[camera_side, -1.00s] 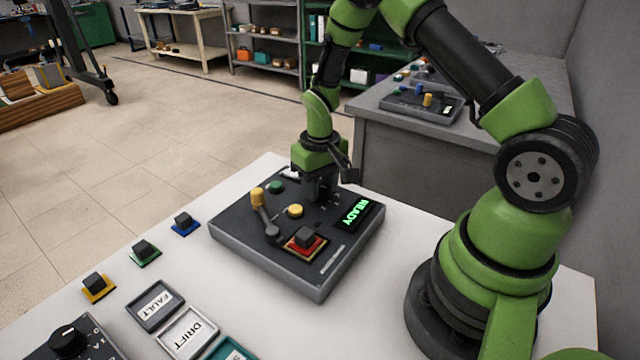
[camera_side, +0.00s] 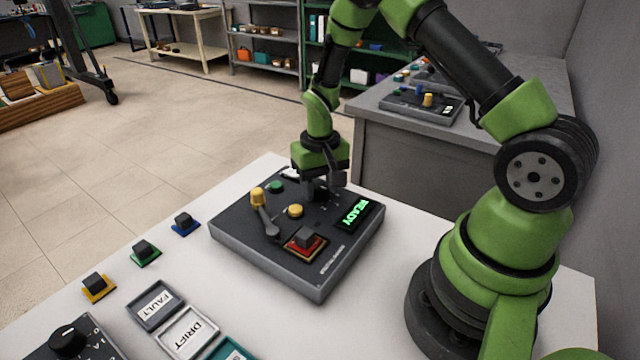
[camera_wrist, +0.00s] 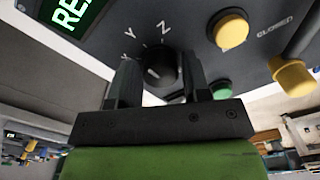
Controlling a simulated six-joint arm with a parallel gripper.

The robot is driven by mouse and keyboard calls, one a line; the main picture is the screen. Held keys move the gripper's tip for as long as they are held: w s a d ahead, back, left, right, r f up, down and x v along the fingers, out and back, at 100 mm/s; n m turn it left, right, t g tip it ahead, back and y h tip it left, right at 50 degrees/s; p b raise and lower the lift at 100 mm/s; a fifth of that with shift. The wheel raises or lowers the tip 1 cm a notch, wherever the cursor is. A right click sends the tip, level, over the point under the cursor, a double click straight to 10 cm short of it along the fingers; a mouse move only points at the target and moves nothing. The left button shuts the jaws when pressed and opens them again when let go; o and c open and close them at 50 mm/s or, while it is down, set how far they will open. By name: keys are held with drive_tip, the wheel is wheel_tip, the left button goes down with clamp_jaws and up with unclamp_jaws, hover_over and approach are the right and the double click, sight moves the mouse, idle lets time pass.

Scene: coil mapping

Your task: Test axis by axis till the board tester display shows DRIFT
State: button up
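The board tester (camera_side: 262,270) is a dark grey box on the white table. Its display (camera_side: 359,212) reads READY in green; part of it shows in the wrist view (camera_wrist: 74,12). My gripper (camera_side: 319,192) points down over the tester's far part. In the wrist view its two fingers (camera_wrist: 160,62) stand on either side of a black selector knob (camera_wrist: 159,70), with small gaps seeming to show. Letters including Y and Z are printed around the knob. The knob's pointer is hard to read. In the side view the gripper hides the knob.
The tester also carries a lever with a yellow grip (camera_side: 258,197), a yellow button (camera_side: 295,211), a green button (camera_side: 276,187) and a dark block on a red base (camera_side: 305,240). FAULT (camera_side: 155,303) and DRIFT (camera_side: 187,332) trays and coloured-base blocks (camera_side: 145,250) lie on the table's left.

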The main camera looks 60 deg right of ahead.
drive_tip(key=shift+o, duration=1)
wheel_tip(320, 180, up, 10)
wheel_tip(320, 180, up, 12)
drive_tip(key=t, duration=0.3)
hover_over(320, 187)
drive_tip(key=s+a, duration=0.5)
drive_tip(key=s+a+r+n+t+y, duration=0.1)
drive_tip(key=s+a+r+t, duration=0.1)
drive_tip(key=s, duration=0.3)
drive_tip(key=s+a+r+n+t+y, duration=0.1)
drive_tip(key=s+a+r+t, duration=0.1)
drive_tip(key=s, duration=0.4)
drive_tip(key=shift+s+a+r, duration=0.25)
drive_tip(key=shift+a+r, duration=0.1)
drive_tip(key=shift+a, duration=0.3)
